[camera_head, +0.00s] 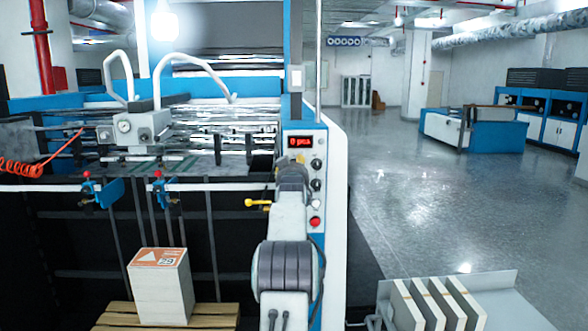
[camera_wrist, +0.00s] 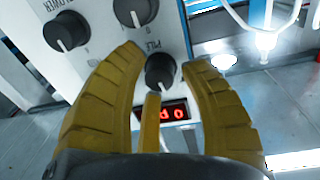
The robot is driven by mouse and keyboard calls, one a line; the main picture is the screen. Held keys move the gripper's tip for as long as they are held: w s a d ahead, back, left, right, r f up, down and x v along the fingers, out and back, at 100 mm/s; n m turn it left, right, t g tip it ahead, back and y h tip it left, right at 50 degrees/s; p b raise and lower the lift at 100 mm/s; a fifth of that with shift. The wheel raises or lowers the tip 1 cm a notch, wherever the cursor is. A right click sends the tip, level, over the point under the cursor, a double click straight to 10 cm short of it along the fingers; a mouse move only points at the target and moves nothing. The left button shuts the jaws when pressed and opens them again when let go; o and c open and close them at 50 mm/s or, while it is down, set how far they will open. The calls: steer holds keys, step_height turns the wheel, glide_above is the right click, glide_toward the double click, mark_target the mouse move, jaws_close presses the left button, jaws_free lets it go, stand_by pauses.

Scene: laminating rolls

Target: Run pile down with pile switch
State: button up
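The pile switch (camera_wrist: 160,72) is a round black knob on the white panel in the wrist view, with lettering beside it that reads like "PILE". The fingers are apart, and I see a small gap to the knob; contact is not clear. In the head view my gripper (camera_head: 297,157) is at the control panel (camera_head: 303,215), just below the red display (camera_head: 300,142), and covers part of the panel. The pile (camera_head: 162,290), a paper stack with an orange-printed top, sits on a wooden pallet (camera_head: 115,318).
Other black knobs (camera_head: 317,184) and a red button (camera_head: 315,221) are close by on the panel. The blower knob (camera_wrist: 66,30) also shows in the wrist view. A stand with white boards (camera_head: 495,290) is at the lower right. The floor behind is open.

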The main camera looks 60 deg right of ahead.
jaws_close()
steer(key=shift+m+b, duration=0.7)
steer(key=shift+b, duration=0.1)
steer(key=shift+o, duration=0.5)
jaws_free()
steer(key=shift+w, duration=0.1)
steer(key=shift+o, duration=1.1)
steer(key=shift+a, duration=0.1)
steer(key=v, duration=1.2)
